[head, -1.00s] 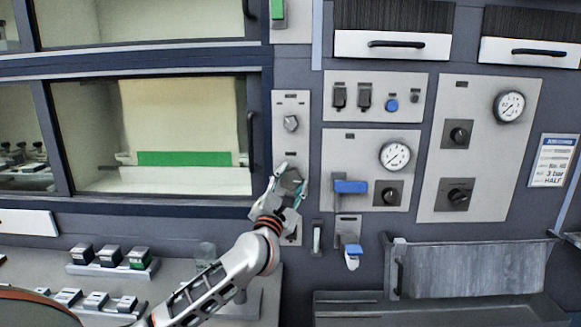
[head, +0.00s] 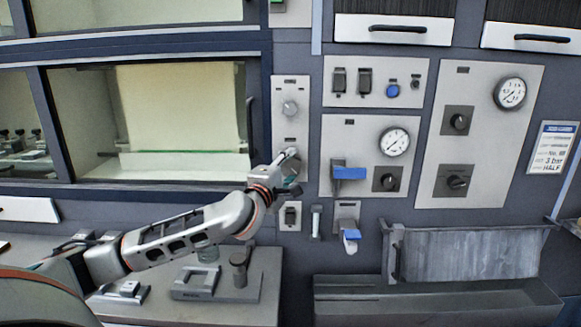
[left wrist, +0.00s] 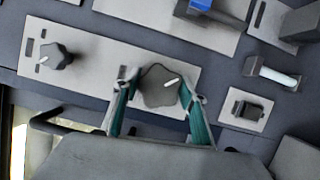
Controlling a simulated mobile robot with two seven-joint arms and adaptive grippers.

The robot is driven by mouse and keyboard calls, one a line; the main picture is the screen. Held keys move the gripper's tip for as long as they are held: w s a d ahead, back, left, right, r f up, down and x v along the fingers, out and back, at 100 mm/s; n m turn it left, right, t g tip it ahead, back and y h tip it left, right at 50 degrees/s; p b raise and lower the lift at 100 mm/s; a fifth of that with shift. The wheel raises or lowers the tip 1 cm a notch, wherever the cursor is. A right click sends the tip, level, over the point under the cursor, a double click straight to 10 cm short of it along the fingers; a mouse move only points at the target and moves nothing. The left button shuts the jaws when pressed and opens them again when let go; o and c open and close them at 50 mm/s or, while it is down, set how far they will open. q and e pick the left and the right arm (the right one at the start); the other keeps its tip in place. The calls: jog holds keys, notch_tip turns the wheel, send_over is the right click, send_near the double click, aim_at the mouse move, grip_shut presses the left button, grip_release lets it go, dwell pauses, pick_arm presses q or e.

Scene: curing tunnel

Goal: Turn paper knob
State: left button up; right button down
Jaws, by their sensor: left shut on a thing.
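My left gripper (head: 290,160) is at the lower knob of a narrow light panel (head: 280,92) and mostly hides that knob in the head view. In the left wrist view, the grey lobed knob (left wrist: 158,90) with a white pointer mark sits between the two teal-padded fingers of my gripper (left wrist: 162,84), which is shut on it. A similar upper knob (head: 290,108) on the same panel is free; it also shows in the left wrist view (left wrist: 57,55). The label by the gripped knob is too small to read. My right gripper is not in view.
Left of the panel is a window with a cream sheet (head: 180,105) and a thin green strip (head: 185,152) at its lower edge. A rocker switch (head: 290,216) is below the panel. Blue-handled valves (head: 349,173) and gauges (head: 394,142) are on the right.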

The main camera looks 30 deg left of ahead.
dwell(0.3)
pick_arm(q)
jog(key=o, duration=1.1)
jog(key=s, duration=0.4)
jog(key=s+d, duration=0.1)
jog(key=s, duration=0.3)
jog(key=s+d, duration=0.1)
jog(key=s, duration=0.3)
jog(key=shift+f, duration=0.15)
